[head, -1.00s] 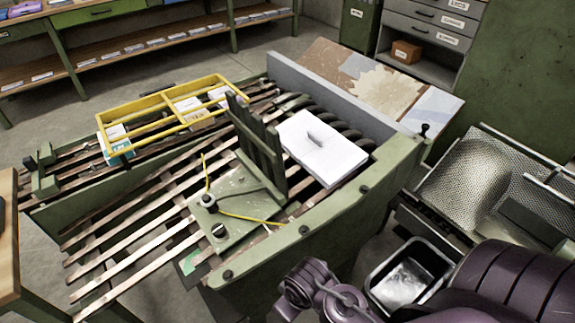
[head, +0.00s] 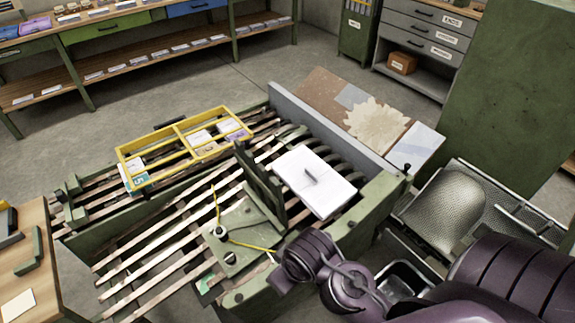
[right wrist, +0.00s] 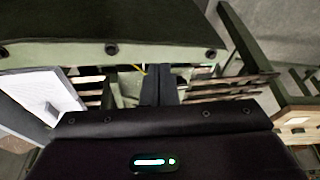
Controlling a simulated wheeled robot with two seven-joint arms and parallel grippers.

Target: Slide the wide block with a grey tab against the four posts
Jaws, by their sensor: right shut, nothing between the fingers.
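The wide white block (head: 333,190) with a small grey tab on top lies on the slatted table, beside dark rollers. It also shows at the left of the right wrist view (right wrist: 32,92). In the right wrist view my right gripper (right wrist: 160,78) is shut and empty, to the right of the block. In the head view my purple right arm reaches in from the right; its fingers are hidden. My left gripper is not in view.
A yellow divided frame (head: 185,145) sits on the slats at the back left. A grey wall (head: 330,132) runs behind the rollers (head: 340,153). A green rail (head: 365,215) edges the table's right side. A mesh tray (head: 450,205) stands farther right.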

